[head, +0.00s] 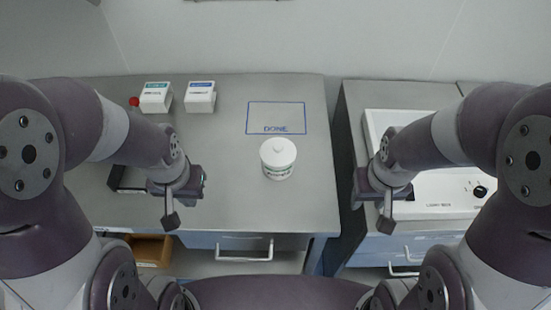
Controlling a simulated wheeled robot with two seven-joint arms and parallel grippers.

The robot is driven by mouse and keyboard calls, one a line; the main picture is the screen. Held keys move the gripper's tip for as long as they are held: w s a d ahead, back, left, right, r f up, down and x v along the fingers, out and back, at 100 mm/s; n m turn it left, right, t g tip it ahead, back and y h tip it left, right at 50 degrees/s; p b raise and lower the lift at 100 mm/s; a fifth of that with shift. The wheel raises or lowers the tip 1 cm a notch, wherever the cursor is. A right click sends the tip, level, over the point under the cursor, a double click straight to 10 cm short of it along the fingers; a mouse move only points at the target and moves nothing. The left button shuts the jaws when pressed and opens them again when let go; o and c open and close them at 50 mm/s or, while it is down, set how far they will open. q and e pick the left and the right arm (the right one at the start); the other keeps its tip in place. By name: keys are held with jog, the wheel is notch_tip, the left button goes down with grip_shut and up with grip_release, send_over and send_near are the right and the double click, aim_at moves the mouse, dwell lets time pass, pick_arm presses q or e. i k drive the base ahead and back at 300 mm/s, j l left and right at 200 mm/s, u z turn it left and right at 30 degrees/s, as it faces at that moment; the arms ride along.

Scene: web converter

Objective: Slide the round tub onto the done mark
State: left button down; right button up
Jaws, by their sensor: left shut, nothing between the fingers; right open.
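The round tub (278,160) is white with a knobbed lid and a green-marked label. It stands upright on the grey bench top, just below the done mark and apart from its outline. The done mark (276,117) is a blue rectangle with the word DONE along its lower edge, and it is empty. My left gripper (170,222) is shut and empty, at the bench's front edge, to the left of and nearer than the tub. My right gripper (385,226) is open and empty, to the right of the tub over the right-hand bench. Neither gripper touches the tub.
Two white labelled boxes, one on the left (156,98) and one on the right (200,97), stand at the back left. A small red object (134,101) is beside them. A white light box (440,190) lies on the right bench, across a gap. Bench around the tub is clear.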

aim_at(274, 174)
jog(key=j+z, duration=0.1)
jog(key=z, duration=0.75)
jog(key=j+z, duration=0.1)
jog(key=z, duration=0.3)
jog(key=k+z, duration=0.1)
jog(key=z, duration=0.3)
jog(key=k+j+z, duration=0.1)
jog(key=k+j, duration=0.7)
